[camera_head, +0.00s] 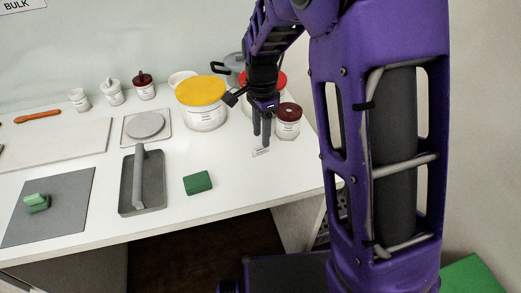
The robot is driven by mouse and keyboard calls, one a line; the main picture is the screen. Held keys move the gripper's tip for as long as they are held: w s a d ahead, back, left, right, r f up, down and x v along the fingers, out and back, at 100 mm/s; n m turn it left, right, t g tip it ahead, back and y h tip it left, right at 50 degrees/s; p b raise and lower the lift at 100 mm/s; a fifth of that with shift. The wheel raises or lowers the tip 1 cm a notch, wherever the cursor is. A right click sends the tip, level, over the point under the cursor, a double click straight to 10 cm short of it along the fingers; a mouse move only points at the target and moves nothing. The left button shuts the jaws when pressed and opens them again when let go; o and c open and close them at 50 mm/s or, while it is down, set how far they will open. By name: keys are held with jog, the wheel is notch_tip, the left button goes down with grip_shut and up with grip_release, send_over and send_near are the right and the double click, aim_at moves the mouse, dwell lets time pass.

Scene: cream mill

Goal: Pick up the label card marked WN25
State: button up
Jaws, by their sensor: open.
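A small white label card (261,152) lies on the white bench, just below my fingertips. Its print is too small to read, so I cannot tell whether it says WN25. My gripper (262,140) points down at the card with its two dark fingers apart. I cannot tell whether the fingers touch the card or stand just above it.
A white jar with a dark red lid (288,121) stands close right of the gripper. A yellow-lidded tub (203,103) stands to its left, and a red-lidded one (277,79) is partly hidden behind it. A green block (198,183) and a grey tray (127,195) lie nearer the front edge.

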aim_at(260, 146)
notch_tip(260, 146, down, 5)
jog(key=shift+a+f, duration=0.1)
jog(key=shift+a, duration=0.05)
grip_shut()
dwell(0.4)
